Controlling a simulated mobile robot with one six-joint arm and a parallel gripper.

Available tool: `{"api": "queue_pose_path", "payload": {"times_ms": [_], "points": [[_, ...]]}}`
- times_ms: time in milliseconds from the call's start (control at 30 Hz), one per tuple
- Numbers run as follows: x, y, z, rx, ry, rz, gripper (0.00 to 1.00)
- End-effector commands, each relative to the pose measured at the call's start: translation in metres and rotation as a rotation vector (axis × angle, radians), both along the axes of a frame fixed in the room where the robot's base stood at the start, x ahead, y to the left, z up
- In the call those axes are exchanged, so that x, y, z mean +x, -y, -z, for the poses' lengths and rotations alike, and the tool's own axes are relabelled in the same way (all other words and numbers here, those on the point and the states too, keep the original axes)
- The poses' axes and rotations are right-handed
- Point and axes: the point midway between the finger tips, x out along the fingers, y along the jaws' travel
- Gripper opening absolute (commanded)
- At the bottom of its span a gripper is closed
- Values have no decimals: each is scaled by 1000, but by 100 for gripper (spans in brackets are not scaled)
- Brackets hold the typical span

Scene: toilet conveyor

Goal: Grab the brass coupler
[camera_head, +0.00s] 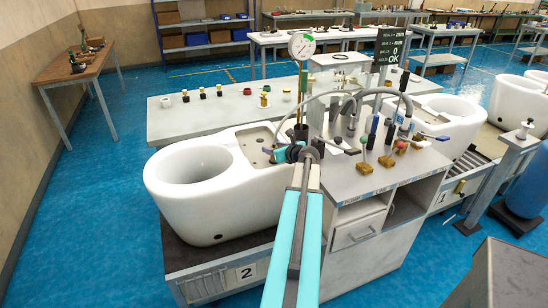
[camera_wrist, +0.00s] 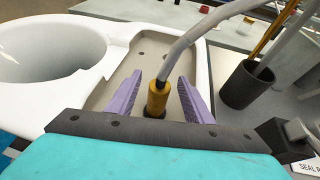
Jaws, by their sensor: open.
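In the wrist view the brass coupler (camera_wrist: 157,98) is a gold-coloured cylinder on the end of a grey hose (camera_wrist: 190,42). It stands roughly upright over the toilet's tan recessed deck (camera_wrist: 121,63). My gripper (camera_wrist: 161,82) is open, with one purple finger to each side of the coupler. Gaps show between the coupler and both fingers, so it is not clasped. The coupler's lower end is partly hidden by my gripper's dark body. In the head view my gripper (camera_head: 284,152) is over the right part of the white toilet (camera_head: 215,225), and the coupler is hard to make out there.
A dark cup (camera_wrist: 243,84) holding rods stands right of my gripper. The grey cart (camera_head: 355,190) carries hoses and coloured-handled fittings. A pressure gauge (camera_head: 302,45) rises behind my gripper. The toilet bowl opening (camera_head: 195,164) is to the left. A long bench (camera_head: 185,118) stands behind.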

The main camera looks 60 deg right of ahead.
Motion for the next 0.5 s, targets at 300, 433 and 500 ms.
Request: {"api": "queue_pose_path", "payload": {"times_ms": [300,433,500], "points": [[0,0,0,0,0,-1,14],[0,0,0,0,0,-1,0],[1,0,0,0,0,-1,0]]}}
